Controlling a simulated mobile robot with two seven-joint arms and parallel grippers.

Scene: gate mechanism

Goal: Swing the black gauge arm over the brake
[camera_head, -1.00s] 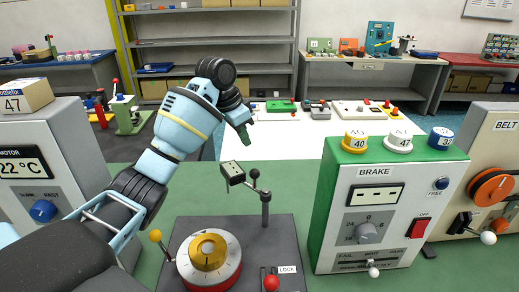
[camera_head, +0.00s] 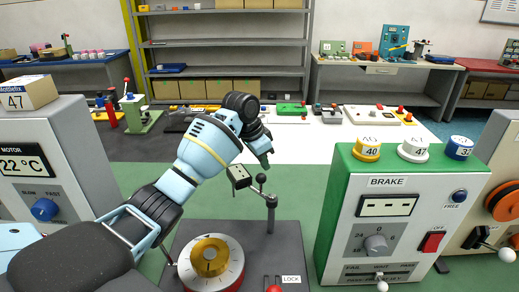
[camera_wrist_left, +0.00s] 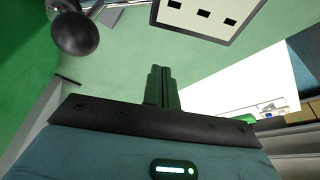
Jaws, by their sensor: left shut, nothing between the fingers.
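The black gauge arm (camera_head: 252,184) sits on a dark upright post (camera_head: 271,213). It carries a small box gauge (camera_head: 239,175) at its left end and a black ball knob (camera_head: 261,178). My left gripper (camera_head: 266,164) is shut and empty, just above and behind the gauge and knob. In the left wrist view, the knob (camera_wrist_left: 76,35) and the pale gauge face (camera_wrist_left: 208,14) with dark square holes lie beyond the shut fingers (camera_wrist_left: 159,72), apparently apart from them. The green-topped brake (camera_head: 385,198) stands to the right of the post. My right gripper is out of view.
A dial (camera_head: 211,262) and a red-handled LOCK lever (camera_head: 273,288) share the gauge's dark base. Yellow, white and blue weights (camera_head: 412,150) stand on the brake. The motor box (camera_head: 62,165) is at left. Green surface between gauge and brake is clear.

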